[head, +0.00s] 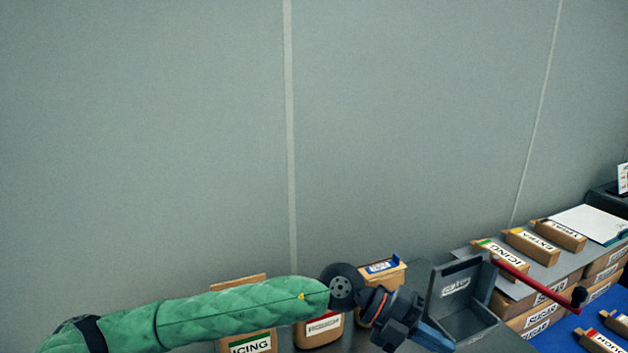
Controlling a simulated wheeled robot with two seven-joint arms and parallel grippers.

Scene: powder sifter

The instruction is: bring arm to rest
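My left arm (230,310), in a green quilted sleeve, comes in from the lower left of the head view. Its dark wrist and gripper (428,335) are at the bottom, just left of a dark grey open box-shaped device (458,295). A blue-grey part reaches from the gripper toward the front of the device; I cannot tell whether they touch. The fingertips are not clear, so I cannot see whether the gripper is open or holds something. My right gripper is out of view.
A red rod (535,281) with a black knob sticks out right of the device. Boxes labelled ICING (250,343) and another carton (320,329) stand behind my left arm. Labelled boxes (530,246) line a grey shelf at right, above a blue surface (560,335). The wall area above is clear.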

